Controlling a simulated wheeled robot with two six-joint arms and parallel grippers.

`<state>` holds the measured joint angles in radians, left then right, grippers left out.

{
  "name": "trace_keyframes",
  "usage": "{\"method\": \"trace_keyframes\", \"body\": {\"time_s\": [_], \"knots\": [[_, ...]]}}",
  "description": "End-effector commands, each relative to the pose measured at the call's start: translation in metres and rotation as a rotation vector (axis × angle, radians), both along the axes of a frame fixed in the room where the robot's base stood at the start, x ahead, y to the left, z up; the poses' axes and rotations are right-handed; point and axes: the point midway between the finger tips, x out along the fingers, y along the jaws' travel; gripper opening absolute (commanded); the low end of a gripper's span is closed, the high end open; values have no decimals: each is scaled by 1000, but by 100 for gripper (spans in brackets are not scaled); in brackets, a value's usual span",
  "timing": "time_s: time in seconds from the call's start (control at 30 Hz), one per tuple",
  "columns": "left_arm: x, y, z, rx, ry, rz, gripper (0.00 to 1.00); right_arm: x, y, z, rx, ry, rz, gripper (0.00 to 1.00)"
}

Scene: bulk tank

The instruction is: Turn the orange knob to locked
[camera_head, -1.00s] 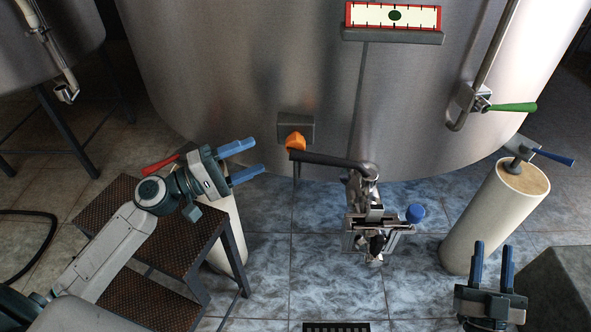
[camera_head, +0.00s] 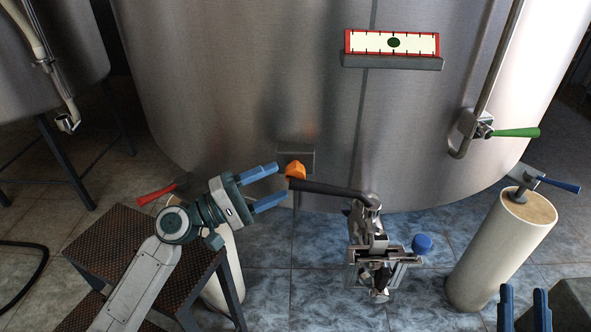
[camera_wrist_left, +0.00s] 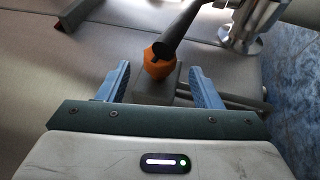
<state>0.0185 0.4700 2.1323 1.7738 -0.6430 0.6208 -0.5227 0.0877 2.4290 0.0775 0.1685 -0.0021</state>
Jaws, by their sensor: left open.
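The orange knob (camera_head: 295,170) sits on a small grey box (camera_head: 309,157) on the front of the steel tank. A dark lever handle (camera_head: 328,189) runs from beside the knob to a metal valve on the right. My left gripper (camera_head: 277,185) is open just left of the knob, fingers pointing at it. In the left wrist view the knob (camera_wrist_left: 158,64) shows beyond and between the two blue fingertips (camera_wrist_left: 160,72), apart from them, with the dark handle crossing over part of it. My right gripper (camera_head: 523,292) is empty at the lower right, its blue fingers apart and pointing up.
A dark stepped stand (camera_head: 120,250) is under my left arm. A red-handled valve (camera_head: 160,192) is at left. Green (camera_head: 515,132) and blue (camera_head: 558,185) handles are at right.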

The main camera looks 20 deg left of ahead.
Motion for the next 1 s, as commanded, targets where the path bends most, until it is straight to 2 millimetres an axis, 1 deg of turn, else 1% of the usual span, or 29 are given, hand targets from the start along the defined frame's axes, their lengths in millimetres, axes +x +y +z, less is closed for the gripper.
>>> {"method": "trace_keyframes", "body": {"time_s": [0.03,0.2,0.4,0.6,0.87,0.97,1.0], "knots": [[4,-6,5,-6,-1,1,59,2,0,-7,4,54,0,36],[18,-22,9,-6,-1,1,59,5,1,-33,12,193,4,36],[30,-37,11,-2,0,1,59,5,1,-52,18,294,8,36],[35,-44,12,0,1,0,59,4,2,-59,21,334,10,36],[35,-44,12,0,1,0,59,4,2,-60,21,338,10,36],[35,-44,12,0,2,1,42,4,2,-60,21,338,10,36],[35,-44,12,0,2,1,34,4,2,-60,21,338,10,36]]}}
